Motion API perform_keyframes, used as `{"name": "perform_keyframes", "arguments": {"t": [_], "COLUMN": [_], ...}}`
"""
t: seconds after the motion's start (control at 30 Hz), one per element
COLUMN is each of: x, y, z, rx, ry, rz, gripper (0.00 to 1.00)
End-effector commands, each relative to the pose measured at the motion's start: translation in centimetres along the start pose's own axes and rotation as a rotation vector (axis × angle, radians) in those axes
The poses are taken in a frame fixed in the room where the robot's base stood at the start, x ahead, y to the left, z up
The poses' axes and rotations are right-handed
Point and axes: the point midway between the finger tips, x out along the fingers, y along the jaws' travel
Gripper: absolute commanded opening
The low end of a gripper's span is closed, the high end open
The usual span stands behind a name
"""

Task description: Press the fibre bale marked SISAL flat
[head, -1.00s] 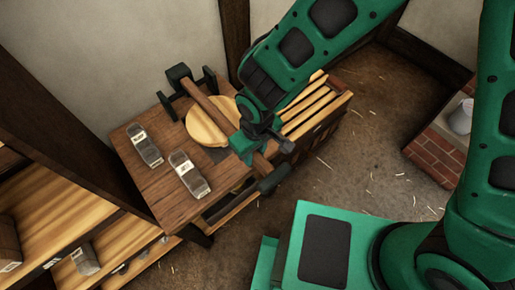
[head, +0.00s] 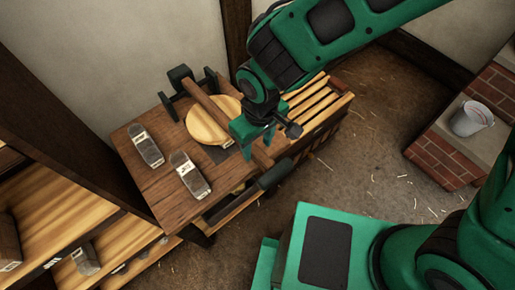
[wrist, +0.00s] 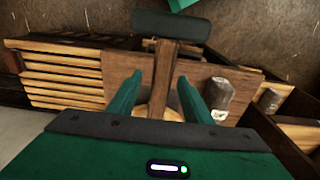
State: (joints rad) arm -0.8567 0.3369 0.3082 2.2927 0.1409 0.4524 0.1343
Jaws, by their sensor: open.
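A wooden bench (head: 150,190) carries a press with a brown wooden lever beam (head: 207,99) ending in a dark cross handle (head: 276,173). A round pale wooden plate (head: 208,122) lies under the beam. Two grey blocks with pale labels stand on the bench, one farther left (head: 146,145) and one nearer (head: 189,175); their lettering is too small to read. I cannot tell which bale is SISAL, nor what lies under the plate. My gripper (head: 258,152) is open at the beam near its handle. In the wrist view its fingers (wrist: 160,77) stand either side of the beam (wrist: 162,85).
Slatted wood (head: 318,103) adjoins the bench at the right. Wooden shelves (head: 75,220) holding dark blocks stand lower left. A pale bucket (head: 469,119) rests on a brick-edged ledge (head: 445,157) at the right. The straw-strewn floor (head: 372,140) between is clear.

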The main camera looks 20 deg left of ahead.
Motion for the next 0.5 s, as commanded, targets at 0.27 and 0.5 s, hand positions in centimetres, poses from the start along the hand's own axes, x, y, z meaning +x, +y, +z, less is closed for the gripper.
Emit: {"name": "perform_keyframes", "arguments": {"t": [0.27, 0.5], "x": [-3.5, -4.2], "y": [0.1, 0.1], "z": [-0.1, 0.0], "rx": [0.001, 0.000], "ry": [0.001, -0.001], "rz": [0.000, 0.000], "gripper": [0.45, 0.45]}}
